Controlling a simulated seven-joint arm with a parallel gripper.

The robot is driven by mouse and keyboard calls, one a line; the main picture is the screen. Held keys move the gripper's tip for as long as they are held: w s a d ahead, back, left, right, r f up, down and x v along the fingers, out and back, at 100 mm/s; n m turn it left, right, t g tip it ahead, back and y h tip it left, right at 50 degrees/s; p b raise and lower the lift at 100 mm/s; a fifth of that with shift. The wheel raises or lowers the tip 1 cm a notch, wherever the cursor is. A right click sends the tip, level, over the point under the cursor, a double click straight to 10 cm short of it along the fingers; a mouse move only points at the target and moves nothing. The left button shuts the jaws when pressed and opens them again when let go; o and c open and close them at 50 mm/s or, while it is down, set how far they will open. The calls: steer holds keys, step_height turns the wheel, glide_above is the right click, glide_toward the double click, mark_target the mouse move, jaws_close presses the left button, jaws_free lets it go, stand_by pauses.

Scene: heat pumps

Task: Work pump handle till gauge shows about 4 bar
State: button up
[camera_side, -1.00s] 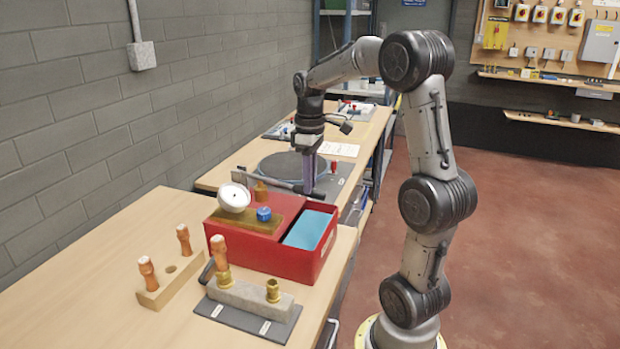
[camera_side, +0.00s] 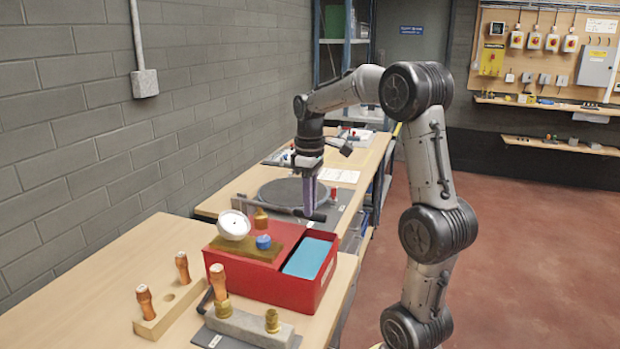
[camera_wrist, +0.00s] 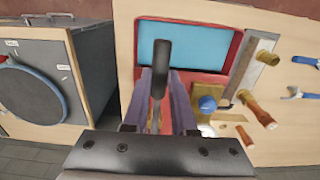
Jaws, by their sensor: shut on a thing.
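The red test pump (camera_side: 285,287) stands on the bench with blue fluid in its open tank (camera_side: 308,258). Its dark handle (camera_side: 285,210) runs above the tank, nearly level and a little lower at the right end. My gripper (camera_side: 309,212) is shut on the handle near that end. In the wrist view my fingers (camera_wrist: 160,88) close around the black handle (camera_wrist: 161,62), which hides part of the tank. The white gauge (camera_side: 233,224) tilts up at the pump's left; its needle is too small to read. A blue knob (camera_side: 263,242) sits beside it.
In front stand a grey block with brass fittings (camera_side: 248,326) and a wooden block with orange-handled plugs (camera_side: 165,312). A round grey plate (camera_side: 290,193) lies on the bench behind. The wall is left; bench is clear between it and the pump.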

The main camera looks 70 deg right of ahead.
step_height(320, 180, up, 10)
steer(key=shift+f, duration=0.15)
stand_by(0.5)
stand_by(1.1)
steer(key=shift+f, duration=2.3)
steer(key=shift+f, duration=3.65)
step_height(320, 180, up, 12)
steer(key=shift+f, duration=0.1)
